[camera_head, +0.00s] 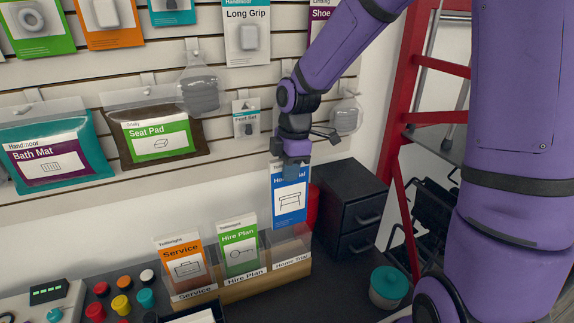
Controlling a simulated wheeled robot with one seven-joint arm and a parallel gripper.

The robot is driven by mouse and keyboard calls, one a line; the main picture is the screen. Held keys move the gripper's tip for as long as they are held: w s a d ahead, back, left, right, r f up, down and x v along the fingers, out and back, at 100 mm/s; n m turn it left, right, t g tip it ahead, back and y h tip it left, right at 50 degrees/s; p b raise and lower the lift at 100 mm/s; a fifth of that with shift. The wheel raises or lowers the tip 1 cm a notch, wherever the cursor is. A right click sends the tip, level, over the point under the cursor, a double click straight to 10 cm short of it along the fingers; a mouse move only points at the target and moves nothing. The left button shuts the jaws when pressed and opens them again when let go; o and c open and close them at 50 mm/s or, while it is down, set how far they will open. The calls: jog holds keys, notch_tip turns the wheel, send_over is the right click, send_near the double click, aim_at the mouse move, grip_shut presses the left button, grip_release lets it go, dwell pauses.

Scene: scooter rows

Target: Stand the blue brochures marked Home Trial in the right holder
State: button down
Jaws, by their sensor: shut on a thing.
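My gripper (291,160) is shut on the top edge of a blue brochure (290,209), whose heading is partly covered and ends in "ial". The brochure hangs upright above the right holder (293,262), a clear pocket labelled Home Trial. Its lower edge is near the pocket's top; I cannot tell whether it is inside. The pocket shows no other brochures. Beside it, green Hire Plan brochures (239,247) stand in the middle holder, and orange Service brochures (184,267) stand in the left holder.
A black drawer unit (348,208) and a red object (312,207) stand close behind and right of the holders. A teal-lidded jar (388,284) is at the right. Coloured buttons (121,305) lie left. Packaged goods hang on the slatted wall behind.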

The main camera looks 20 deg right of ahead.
jog(key=shift+f, duration=6.3)
jog(key=c, duration=1.2)
grip_release()
jog(key=shift+o, duration=0.8)
jog(key=shift+w+r, duration=0.1)
